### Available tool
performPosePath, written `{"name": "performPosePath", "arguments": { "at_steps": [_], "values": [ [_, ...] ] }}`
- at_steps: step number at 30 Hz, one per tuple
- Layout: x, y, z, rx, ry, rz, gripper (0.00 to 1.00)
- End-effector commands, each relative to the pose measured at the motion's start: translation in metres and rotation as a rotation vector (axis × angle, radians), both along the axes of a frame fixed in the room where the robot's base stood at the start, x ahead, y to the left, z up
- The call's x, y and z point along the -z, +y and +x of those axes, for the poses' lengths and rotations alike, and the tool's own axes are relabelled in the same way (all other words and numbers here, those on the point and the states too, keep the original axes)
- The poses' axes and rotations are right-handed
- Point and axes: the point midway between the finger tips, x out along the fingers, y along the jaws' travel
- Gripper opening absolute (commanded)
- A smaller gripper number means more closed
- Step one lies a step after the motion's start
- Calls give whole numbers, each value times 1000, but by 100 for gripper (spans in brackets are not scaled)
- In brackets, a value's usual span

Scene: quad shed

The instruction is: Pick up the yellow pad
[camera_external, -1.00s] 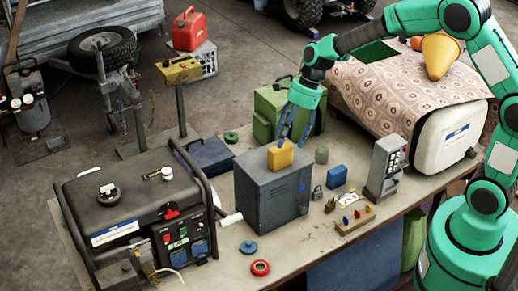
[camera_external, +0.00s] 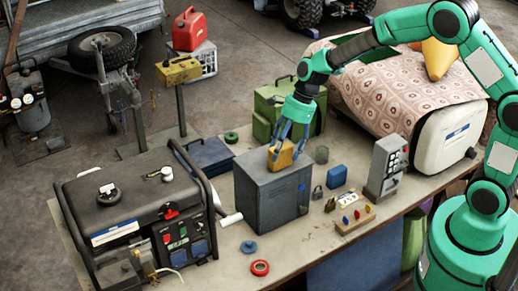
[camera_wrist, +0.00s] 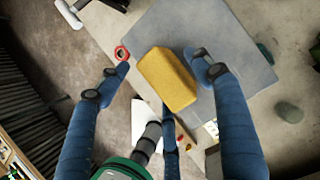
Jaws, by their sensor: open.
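The yellow pad (camera_external: 281,155) sits on top of a grey metal box (camera_external: 262,192) on the workbench. In the wrist view the yellow pad (camera_wrist: 167,79) lies on the grey box top (camera_wrist: 228,38). My gripper (camera_external: 279,151) points down over the pad, with its blue fingers around it. In the wrist view my gripper (camera_wrist: 155,85) is open, one finger left of the pad and one close to its right side. Contact on the right side cannot be told. The fingers partly cover the pad in the external view.
A green box (camera_external: 272,110) stands behind the grey box. A black generator (camera_external: 130,200) stands to the left. A blue block (camera_external: 337,176), a padlock (camera_external: 317,193) and a grey switch box (camera_external: 384,170) stand to the right. A red ring (camera_external: 260,268) lies in front.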

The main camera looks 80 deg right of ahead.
Motion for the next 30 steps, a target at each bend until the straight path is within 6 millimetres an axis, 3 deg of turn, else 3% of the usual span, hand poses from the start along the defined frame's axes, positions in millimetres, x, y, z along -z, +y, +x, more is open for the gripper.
{"name": "performPosePath", "arguments": {
  "at_steps": [3,9,22,30],
  "values": [
    [0,0,0,0,0,0,66],
    [0,0,0,0,0,0,32],
    [-1,0,0,0,0,0,31],
    [-18,0,0,0,0,0,31]
  ]
}}
